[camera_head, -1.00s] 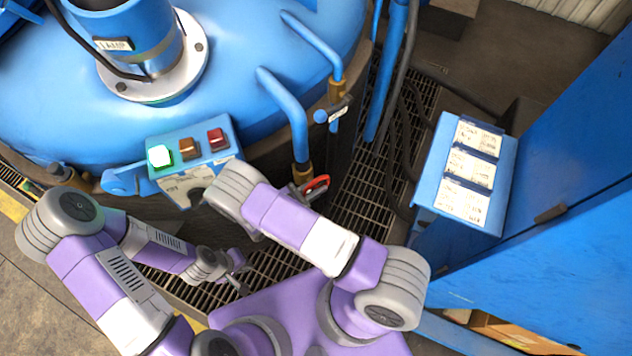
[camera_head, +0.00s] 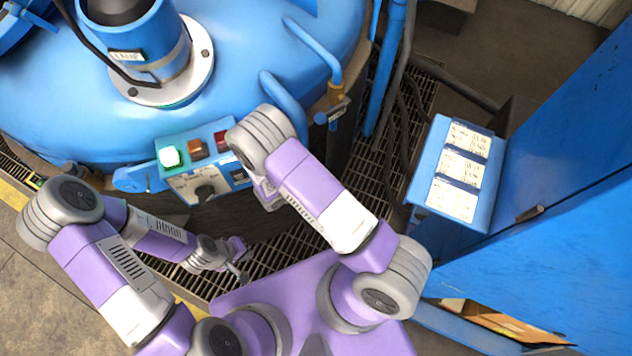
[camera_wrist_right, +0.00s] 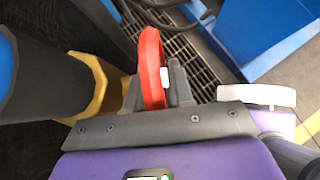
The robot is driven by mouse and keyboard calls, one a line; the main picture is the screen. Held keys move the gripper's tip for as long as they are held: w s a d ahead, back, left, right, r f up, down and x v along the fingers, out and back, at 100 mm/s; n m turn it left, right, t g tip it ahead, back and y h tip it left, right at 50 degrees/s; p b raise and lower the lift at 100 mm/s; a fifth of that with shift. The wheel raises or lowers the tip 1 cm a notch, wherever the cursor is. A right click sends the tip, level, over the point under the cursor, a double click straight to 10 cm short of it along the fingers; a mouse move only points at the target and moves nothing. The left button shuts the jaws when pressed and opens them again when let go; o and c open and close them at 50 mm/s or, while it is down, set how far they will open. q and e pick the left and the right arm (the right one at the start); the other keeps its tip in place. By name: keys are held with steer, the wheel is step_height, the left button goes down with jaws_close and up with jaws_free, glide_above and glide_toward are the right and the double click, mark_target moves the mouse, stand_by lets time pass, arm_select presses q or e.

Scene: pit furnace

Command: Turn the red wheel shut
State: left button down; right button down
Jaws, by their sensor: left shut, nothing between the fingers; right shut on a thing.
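The red wheel (camera_wrist_right: 151,62) shows in the right wrist view as an upright red rim, seen nearly edge-on. My right gripper (camera_wrist_right: 156,88) is shut on it, with a grey finger on each side of the rim. In the head view my right arm hides the wheel and the right gripper's fingers. My left gripper (camera_head: 241,274) is shut and empty, low over the floor grating, away from the wheel.
The blue furnace lid (camera_head: 75,110) fills the upper left. A control box (camera_head: 200,182) with a lit green button stands beside my right wrist. A blue stand with paper cards (camera_head: 427,170) and a blue cabinet (camera_head: 575,200) are on the right. Floor grating (camera_head: 400,120) lies between.

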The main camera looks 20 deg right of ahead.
stand_by(0.4)
steer(key=c, duration=1.1)
jaws_free()
steer(key=p+v, duration=0.1)
steer(key=v, duration=0.6)
steer(key=shift+a+r, duration=0.1)
steer(key=shift+r, duration=0.2)
